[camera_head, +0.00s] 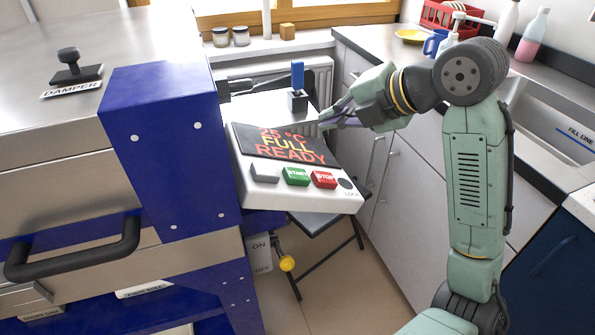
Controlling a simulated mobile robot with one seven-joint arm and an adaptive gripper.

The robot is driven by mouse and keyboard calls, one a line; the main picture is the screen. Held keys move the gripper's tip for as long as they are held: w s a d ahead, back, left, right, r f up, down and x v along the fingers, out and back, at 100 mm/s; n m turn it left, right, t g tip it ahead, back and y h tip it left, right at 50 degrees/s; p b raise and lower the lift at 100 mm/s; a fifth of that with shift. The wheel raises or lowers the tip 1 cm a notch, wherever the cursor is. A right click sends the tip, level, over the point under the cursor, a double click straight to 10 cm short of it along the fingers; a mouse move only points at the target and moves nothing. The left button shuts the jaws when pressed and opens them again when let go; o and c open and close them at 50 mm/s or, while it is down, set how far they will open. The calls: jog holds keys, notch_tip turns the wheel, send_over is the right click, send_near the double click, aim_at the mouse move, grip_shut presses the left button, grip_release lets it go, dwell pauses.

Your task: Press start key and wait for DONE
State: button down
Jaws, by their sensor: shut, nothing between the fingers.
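The kiln's control box (250,193) sticks out from the blue side of the kiln. Its dark display (280,146) reads "25 °C FULL READY" in orange and yellow. Below the display are a grey key, a green START key (296,176) and a red STOP key (324,180) in a row. A round dark lock marked LOCK (345,184) is at the right end. My gripper (326,121) is shut and empty, behind and right of the display's upper right corner, apart from the START key. Its fingertips are small and partly hard to make out.
The steel and blue kiln (160,150) fills the left, with a DAMPER knob (70,65) and a black door handle (75,255). A small black block with a blue lever (298,85) stands behind the display. Counter and sink (560,110) are at the right.

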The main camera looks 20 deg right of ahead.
aim_at(307, 175)
jog(key=shift+a+f+b, duration=0.6)
jog(key=shift+f+b, duration=0.35)
jog(key=shift+f, duration=0.35)
jog(key=shift+a+f+b, duration=0.6)
jog(key=shift+f+b, duration=0.35)
jog(key=shift+f, duration=0.4)
jog(key=shift+a+f+b, duration=0.6)
jog(key=shift+f+b, duration=0.35)
jog(key=shift+f, duration=0.35)
jog(key=shift+a+f+b, duration=0.2)
jog(key=shift+f+b, duration=0.2)
jog(key=shift+b, duration=0.05)
jog(key=shift+a+f+b, duration=0.25)
jog(key=shift+f+b, duration=0.2)
jog(key=shift+d+r+p, duration=0.4)
jog(key=shift+r+p, duration=0.2)
jog(key=shift+r, duration=0.25)
jog(key=shift+r, duration=0.1)
jog(key=r+p, duration=0.1)
jog(key=d+r+p, duration=0.1)
jog(key=r, duration=0.1)
jog(key=d+r+p, duration=0.1)
jog(key=shift+d+r, duration=0.1)
jog(key=shift+r, duration=0.1)
